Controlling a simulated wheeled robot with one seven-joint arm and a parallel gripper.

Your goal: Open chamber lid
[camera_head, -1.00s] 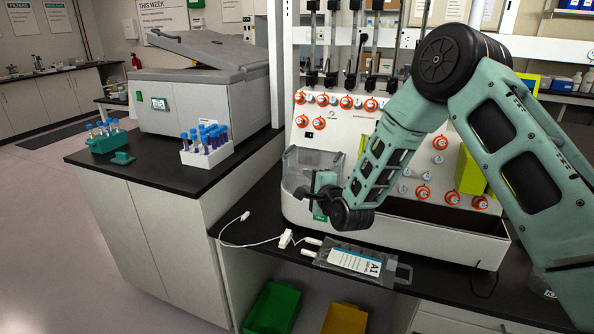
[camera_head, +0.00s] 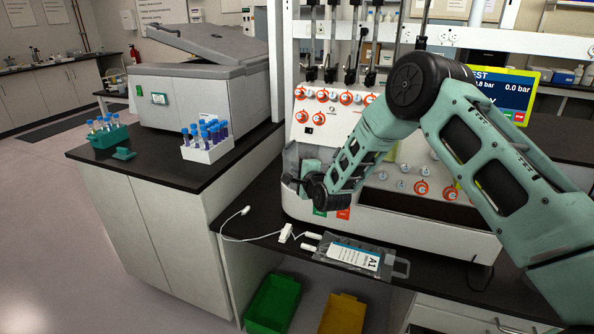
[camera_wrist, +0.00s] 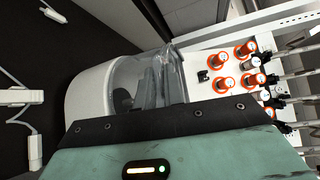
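The cell processor (camera_head: 349,130) is a white machine with orange-ringed knobs on the bench. Its chamber, with a clear lid, is at the left end; in the wrist view the transparent curved lid (camera_wrist: 140,78) shows against the white housing. My gripper (camera_head: 305,178) is at the chamber's front, and my wrist hides much of the lid in the head view. In the wrist view my gripper body covers the lower part, and a dark shape shows behind the clear plastic. I cannot tell whether the fingers are open or touch the lid.
A clear bag labelled A1 (camera_head: 352,256) with white tubing lies on the bench before the machine. Green (camera_head: 272,303) and yellow (camera_head: 342,314) bins are below. A tube rack (camera_head: 207,146) and a grey centrifuge-like machine (camera_head: 205,95) stand on the left counter.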

